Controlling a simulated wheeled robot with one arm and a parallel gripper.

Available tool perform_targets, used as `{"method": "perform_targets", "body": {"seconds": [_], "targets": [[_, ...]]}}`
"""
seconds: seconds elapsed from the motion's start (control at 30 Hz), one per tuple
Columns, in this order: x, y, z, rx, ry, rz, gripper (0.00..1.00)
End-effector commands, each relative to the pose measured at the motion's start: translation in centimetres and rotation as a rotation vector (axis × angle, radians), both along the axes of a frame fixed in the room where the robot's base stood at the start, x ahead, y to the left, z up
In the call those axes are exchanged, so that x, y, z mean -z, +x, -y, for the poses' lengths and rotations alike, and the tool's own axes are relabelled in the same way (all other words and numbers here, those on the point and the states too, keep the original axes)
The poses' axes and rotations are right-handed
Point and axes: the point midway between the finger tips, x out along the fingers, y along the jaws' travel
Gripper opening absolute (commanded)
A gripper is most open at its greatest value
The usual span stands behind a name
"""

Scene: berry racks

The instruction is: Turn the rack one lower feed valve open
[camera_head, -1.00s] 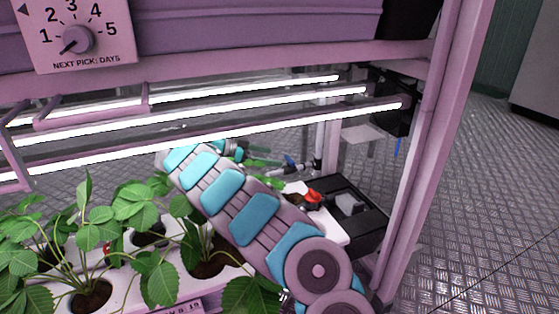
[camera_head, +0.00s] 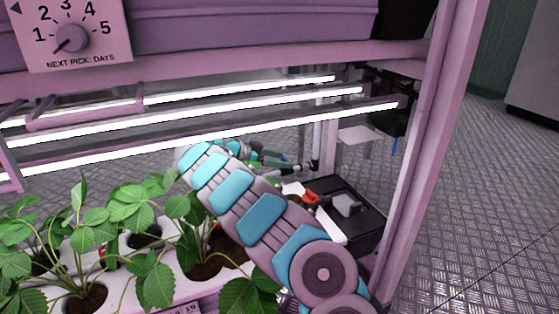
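My arm (camera_head: 262,215) reaches from the lower right up into the lower tier of the rack, and its far end bends back toward the right. My gripper (camera_head: 283,163) is small and partly hidden behind my arm. It is close to a thin upright pipe (camera_head: 316,150) at the back of the rack. A dark fitting by the pipe (camera_head: 304,167) seems to be the feed valve; its handle position is too small to read. I cannot tell whether the gripper touches it, or whether the fingers are open or shut.
Strawberry plants (camera_head: 150,210) grow in a white trough (camera_head: 180,283) below my arm. A red part (camera_head: 311,198) and a black box (camera_head: 365,215) are at the trough's right end. Bright lamp tubes (camera_head: 230,126) run above my arm. A pink post (camera_head: 428,150) stands right.

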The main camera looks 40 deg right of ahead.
Motion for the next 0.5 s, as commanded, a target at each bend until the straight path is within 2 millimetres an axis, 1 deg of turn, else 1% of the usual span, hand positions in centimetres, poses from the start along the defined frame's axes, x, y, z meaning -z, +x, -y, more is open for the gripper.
{"method": "perform_targets", "body": {"seconds": [0.03, 0.07, 0.4, 0.43, 0.5], "targets": [[0.00, 0.00, -0.01, 0.000, 0.000, 0.000, 0.66], [0.00, 0.00, -0.01, 0.000, 0.000, 0.000, 0.63], [0.01, -0.01, -0.02, 0.000, 0.000, 0.000, 0.25], [0.01, -0.01, -0.02, 0.000, 0.000, 0.000, 0.22], [-0.01, -0.01, -0.02, 0.000, 0.000, -0.001, 0.22]]}}
